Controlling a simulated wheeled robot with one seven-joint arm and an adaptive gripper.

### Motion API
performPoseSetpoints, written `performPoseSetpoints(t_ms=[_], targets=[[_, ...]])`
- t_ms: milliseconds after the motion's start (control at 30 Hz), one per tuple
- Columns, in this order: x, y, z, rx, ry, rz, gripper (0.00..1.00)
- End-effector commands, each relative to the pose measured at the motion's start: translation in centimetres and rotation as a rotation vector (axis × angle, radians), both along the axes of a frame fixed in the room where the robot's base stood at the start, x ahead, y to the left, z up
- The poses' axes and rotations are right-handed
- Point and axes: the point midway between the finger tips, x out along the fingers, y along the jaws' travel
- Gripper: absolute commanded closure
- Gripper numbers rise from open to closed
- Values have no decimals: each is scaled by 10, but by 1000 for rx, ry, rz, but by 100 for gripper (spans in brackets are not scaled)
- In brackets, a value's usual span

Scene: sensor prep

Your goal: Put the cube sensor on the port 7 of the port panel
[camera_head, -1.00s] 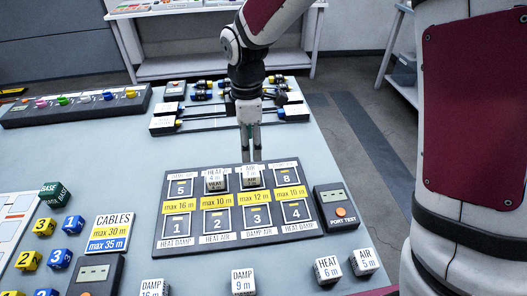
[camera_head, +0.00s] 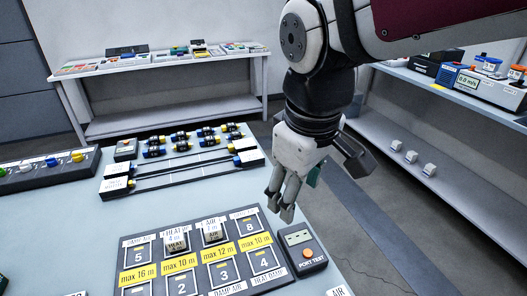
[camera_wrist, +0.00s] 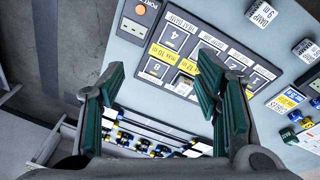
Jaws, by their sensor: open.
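The port panel (camera_head: 205,262) is a dark board on the table with two rows of numbered squares and yellow length labels. A white AIR cube sensor (camera_head: 212,232) sits on the square between the HEAT cube and port 8, where port 7 belongs. The HEAT cube (camera_head: 175,241) sits to its left, on port 6. Port 8 (camera_head: 248,224) and port 5 (camera_head: 139,256) are bare. My gripper (camera_head: 281,205) is above the panel's right edge, apart from both cubes. It also shows in the wrist view (camera_wrist: 160,80), its green-padded fingers spread and empty.
The port tester (camera_head: 302,250) stands right of the panel. A board with rods and connectors (camera_head: 180,168) lies behind it. A strip of coloured knobs (camera_head: 40,172) is at the left. A side shelf (camera_head: 440,185) holds several small cubes.

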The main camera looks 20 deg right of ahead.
Motion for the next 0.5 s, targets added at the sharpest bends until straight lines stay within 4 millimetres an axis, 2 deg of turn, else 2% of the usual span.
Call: performPoseSetpoints(t_ms=[33,100,200,333,500], targets=[[-17,-6,3,20,-23,-76,42],[-38,-11,3,52,-42,-179,42],[-62,-16,1,96,-64,-299,42],[-81,-18,-3,134,-78,-398,42],[-89,-19,-5,153,-83,-443,42]])
